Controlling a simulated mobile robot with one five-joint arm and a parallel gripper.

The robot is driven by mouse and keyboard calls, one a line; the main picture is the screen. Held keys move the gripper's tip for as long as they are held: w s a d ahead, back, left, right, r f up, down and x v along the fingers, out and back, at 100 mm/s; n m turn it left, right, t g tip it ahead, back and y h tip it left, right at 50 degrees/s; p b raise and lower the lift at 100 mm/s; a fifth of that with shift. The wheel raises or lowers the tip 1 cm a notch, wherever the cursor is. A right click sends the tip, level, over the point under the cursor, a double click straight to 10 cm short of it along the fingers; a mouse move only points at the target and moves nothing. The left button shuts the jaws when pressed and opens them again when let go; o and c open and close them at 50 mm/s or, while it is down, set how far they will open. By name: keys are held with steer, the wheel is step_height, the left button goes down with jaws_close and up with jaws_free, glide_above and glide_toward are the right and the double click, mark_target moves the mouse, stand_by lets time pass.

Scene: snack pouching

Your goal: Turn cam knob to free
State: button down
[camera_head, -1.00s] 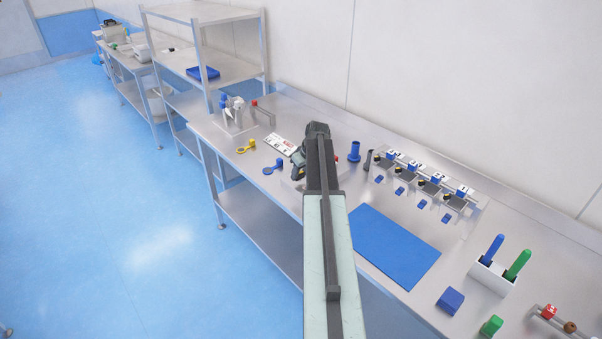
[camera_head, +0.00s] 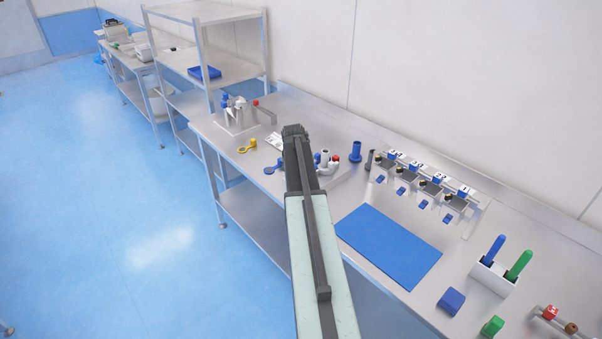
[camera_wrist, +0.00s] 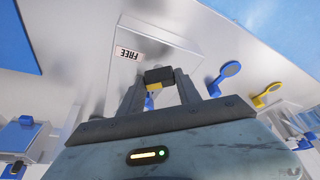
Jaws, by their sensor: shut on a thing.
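The cam knob (camera_wrist: 159,75) is a dark block with a yellow part below it in the wrist view. It sits between the fingertips of my gripper (camera_wrist: 160,82), which is shut on it. A label reading FREE (camera_wrist: 128,53) is on the pale metal block (camera_wrist: 165,42) beside the knob. The label appears upside down. In the head view my gripper (camera_head: 293,132) is over the bench, and my arm hides the knob and the fingertips. I cannot tell the exact angle of the knob.
A yellow scoop-like piece (camera_head: 247,147) and a blue one (camera_head: 274,166) lie left of my arm. Red-topped and blue-topped parts (camera_head: 332,160) stand just right of it. A blue mat (camera_head: 388,247) lies in front. A row of labelled stations (camera_head: 437,180) is at the right.

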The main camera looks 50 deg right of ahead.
steer(key=m+g, duration=0.1)
steer(key=m, duration=0.3)
steer(key=shift+w+g, duration=0.15)
steer(key=shift+g, duration=0.25)
steer(key=shift+m+g, duration=0.5)
steer(key=shift+m, duration=1.1)
steer(key=c, duration=0.8)
jaws_free()
steer(key=shift+h, duration=0.3)
steer(key=shift+c, duration=0.2)
steer(key=p+v, duration=0.7)
steer(key=shift+r, duration=0.4)
